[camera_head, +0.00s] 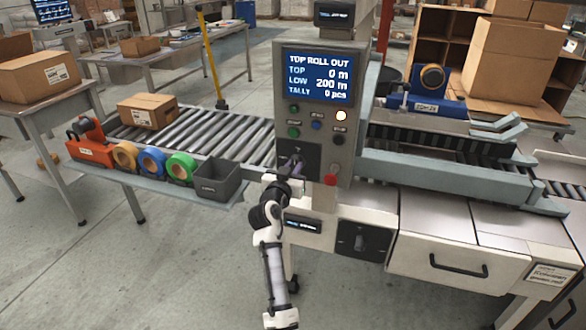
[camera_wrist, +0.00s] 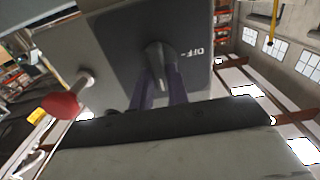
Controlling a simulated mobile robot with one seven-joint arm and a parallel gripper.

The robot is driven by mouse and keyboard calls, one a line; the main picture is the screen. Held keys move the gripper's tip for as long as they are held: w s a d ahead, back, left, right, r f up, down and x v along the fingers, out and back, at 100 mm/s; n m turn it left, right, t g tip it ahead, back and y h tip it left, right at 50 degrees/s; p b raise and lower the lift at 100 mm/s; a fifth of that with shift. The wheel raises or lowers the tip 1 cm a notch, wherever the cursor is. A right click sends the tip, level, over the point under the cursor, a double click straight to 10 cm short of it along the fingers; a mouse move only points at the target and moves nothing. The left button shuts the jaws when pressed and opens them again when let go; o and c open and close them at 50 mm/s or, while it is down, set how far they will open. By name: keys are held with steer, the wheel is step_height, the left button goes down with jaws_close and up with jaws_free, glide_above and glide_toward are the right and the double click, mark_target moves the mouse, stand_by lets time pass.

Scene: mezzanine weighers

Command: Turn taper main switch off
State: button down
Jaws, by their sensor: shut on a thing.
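My gripper (camera_head: 293,168) reaches up to a black switch plate (camera_head: 312,156) low on the grey control box of the machine. In the wrist view the dark fingers of my gripper (camera_wrist: 160,88) are closed around the grey rotary knob (camera_wrist: 157,56) on the dark plate (camera_wrist: 195,70). Small white lettering that looks like OFF sits beside the knob. The knob's exact angle is hard to tell, as the fingers cover its end. Another black rotary switch (camera_head: 361,241) is on the white cabinet below, apart from my gripper.
A red mushroom button (camera_head: 331,180) stands out right of the plate, close to the fingers. The screen (camera_head: 318,76) reads TOP ROLL OUT. A roller conveyor (camera_head: 190,130), tape rolls (camera_head: 152,160) and a grey bin (camera_head: 217,183) are left. The floor at lower left is clear.

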steer(key=shift+n, duration=0.3)
steer(key=n, duration=0.3)
steer(key=shift+a+n, duration=0.1)
steer(key=shift+n, duration=0.3)
steer(key=n+p, duration=0.1)
steer(key=n, duration=0.3)
steer(key=n+p, duration=0.1)
steer(key=n, duration=0.2)
steer(key=n+p, duration=0.1)
steer(key=n, duration=0.1)
steer(key=shift+a+f+n, duration=0.15)
steer(key=shift+n, duration=0.25)
steer(key=shift+f+n+p, duration=0.2)
steer(key=shift+n+p, duration=0.8)
steer(key=shift+n, duration=0.8)
steer(key=c, duration=1.4)
jaws_free()
steer(key=shift+o, duration=0.2)
